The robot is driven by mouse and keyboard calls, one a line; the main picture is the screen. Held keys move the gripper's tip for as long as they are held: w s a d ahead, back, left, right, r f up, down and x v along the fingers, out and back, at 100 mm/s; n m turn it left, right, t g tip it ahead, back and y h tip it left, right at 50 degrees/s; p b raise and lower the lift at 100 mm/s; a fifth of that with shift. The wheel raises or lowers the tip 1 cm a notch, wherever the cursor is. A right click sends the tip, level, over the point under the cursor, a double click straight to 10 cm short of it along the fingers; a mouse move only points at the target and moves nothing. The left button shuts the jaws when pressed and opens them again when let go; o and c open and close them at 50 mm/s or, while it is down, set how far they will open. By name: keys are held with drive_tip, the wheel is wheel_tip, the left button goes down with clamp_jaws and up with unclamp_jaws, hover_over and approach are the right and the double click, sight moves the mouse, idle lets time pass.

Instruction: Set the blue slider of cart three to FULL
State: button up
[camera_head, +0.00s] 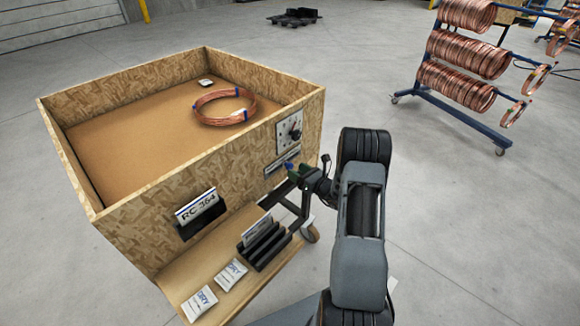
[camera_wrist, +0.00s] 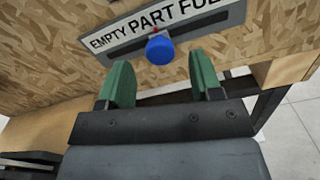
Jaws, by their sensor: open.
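The blue slider knob (camera_wrist: 160,50) sits on a grey label plate (camera_wrist: 232,15) reading EMPTY, PART, FULL on the chipboard wall of the cart (camera_head: 130,200). The knob is below the word PART, with FULL to its right. A small red mark shows just above the knob. My gripper (camera_wrist: 160,62) is open, with one green finger to each lower side of the knob. The fingers look apart from it. In the head view the knob (camera_head: 288,165) is small and close to the green fingertips. No cart number three is readable.
A dial (camera_head: 289,130) is above the slider. A sign RC 364 (camera_head: 196,207), a black card holder (camera_head: 265,245) and white packets (camera_head: 231,275) are to the left. A copper coil (camera_head: 223,106) lies in the cart. A coil rack (camera_head: 455,100) stands back right; floor between is clear.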

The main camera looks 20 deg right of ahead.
drive_tip(key=shift+x, duration=2.1)
clamp_jaws()
